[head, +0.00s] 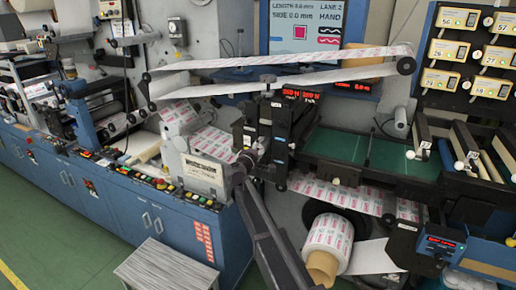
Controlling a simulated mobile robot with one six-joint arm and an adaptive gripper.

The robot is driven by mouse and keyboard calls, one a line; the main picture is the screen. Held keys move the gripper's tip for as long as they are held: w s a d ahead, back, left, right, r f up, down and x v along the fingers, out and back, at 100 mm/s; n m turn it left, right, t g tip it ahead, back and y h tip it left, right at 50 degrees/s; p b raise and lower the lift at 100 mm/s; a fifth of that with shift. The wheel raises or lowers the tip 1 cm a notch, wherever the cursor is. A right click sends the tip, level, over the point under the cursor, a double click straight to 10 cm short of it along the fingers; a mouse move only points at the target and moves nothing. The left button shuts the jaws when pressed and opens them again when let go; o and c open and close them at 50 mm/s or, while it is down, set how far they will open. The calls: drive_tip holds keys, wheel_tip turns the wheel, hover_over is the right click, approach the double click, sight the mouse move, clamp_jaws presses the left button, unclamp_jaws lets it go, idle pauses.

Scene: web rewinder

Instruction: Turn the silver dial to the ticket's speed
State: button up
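A dark arm, which looks like mine, reaches up from the bottom centre. Its end, my gripper (244,165), is small and dark against the black machine parts, beside the right edge of a pale upright panel (181,158). I cannot make out its fingers or whether it holds anything. A pale card with small print (204,172) is on the front of that panel; it may be the ticket, but its text is unreadable. I cannot pick out the silver dial with certainty.
A blue cabinet row (110,197) with coloured buttons runs along the left. A printed roll (328,238) hangs low at centre right, near a blue box with a red display (441,243). A grey step (166,268) stands in front. Green floor is open at lower left.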

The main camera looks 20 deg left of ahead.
drive_tip(key=shift+w+a, duration=0.1)
idle(0.3)
drive_tip(key=s, duration=0.7)
drive_tip(key=shift+s+a, duration=0.3)
drive_tip(key=shift+a, duration=0.05)
drive_tip(key=shift+d, duration=0.1)
drive_tip(key=s+d+f+m+g+h+b, duration=0.1)
drive_tip(key=d+f+m+g+h, duration=0.35)
drive_tip(key=d, duration=1.25)
drive_tip(key=s+d+f+m+g+h+b, duration=0.1)
drive_tip(key=d+f+m+g, duration=0.55)
drive_tip(key=d, duration=1.05)
drive_tip(key=s+d+f+m+g+y+b, duration=0.1)
drive_tip(key=s+d+f+m+g+y, duration=0.1)
drive_tip(key=s+d+f, duration=0.4)
drive_tip(key=s+d+f+m+g+y+b, duration=0.1)
drive_tip(key=s+d+f+m+g+y, duration=0.2)
drive_tip(key=s+d, duration=0.8)
drive_tip(key=s+f+g+y, duration=0.2)
drive_tip(key=s+f, duration=0.1)
drive_tip(key=shift+s+d, duration=0.3)
